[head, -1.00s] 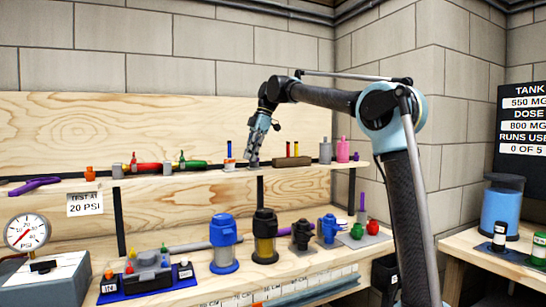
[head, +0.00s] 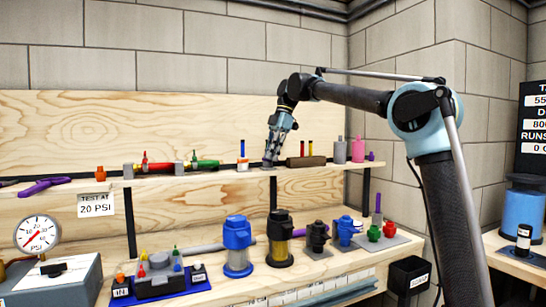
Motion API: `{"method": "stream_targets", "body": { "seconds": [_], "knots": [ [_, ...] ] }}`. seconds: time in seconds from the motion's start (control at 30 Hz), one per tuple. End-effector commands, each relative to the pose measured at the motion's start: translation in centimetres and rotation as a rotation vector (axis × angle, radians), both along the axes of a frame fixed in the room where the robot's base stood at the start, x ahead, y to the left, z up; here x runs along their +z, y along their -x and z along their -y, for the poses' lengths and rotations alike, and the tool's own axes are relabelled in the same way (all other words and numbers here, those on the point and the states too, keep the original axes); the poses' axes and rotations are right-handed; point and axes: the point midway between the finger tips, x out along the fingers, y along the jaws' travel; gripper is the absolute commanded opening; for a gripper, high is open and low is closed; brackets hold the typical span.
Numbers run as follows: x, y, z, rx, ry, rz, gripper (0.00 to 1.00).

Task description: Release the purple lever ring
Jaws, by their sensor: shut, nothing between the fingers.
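A purple tool with a long handle (head: 45,187) lies at the left end of the wooden shelf (head: 225,185); it may be the purple lever ring, but I cannot tell for certain. My gripper (head: 268,163) points down at the middle of the shelf. Its fingers look shut and empty, close to the shelf top, between a white-and-orange piece with a blue pin (head: 242,163) and a brown block (head: 305,161). I cannot tell whether the fingertips touch the shelf. The purple tool is far to the left of my gripper.
Red (head: 150,166) and green (head: 205,163) tools lie left of my gripper. Grey (head: 340,152) and pink (head: 358,150) bottles and a small purple piece (head: 371,156) stand right. Below are blue (head: 238,245) and black-and-yellow (head: 280,240) filter housings, an upright purple rod (head: 378,203) and a pressure gauge (head: 38,233).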

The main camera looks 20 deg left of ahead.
Motion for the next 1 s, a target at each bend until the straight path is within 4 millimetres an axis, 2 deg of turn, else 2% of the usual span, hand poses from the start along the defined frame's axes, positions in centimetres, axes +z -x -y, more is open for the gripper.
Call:
{"method": "stream_targets", "body": {
  "seconds": [0.3, 0.67, 0.83, 1.0],
  "knots": [
    [0.0, 0.5, 1.1, 0.000, 0.000, 0.000, 0.00],
    [0.1, 0.5, 1.1, 0.000, 0.000, 0.000, 0.00],
    [1.3, 0.0, 1.3, -0.002, 0.000, 0.000, 0.00],
    [3.8, -0.6, 1.7, -0.003, 0.000, 0.000, 0.00]
  ]
}}
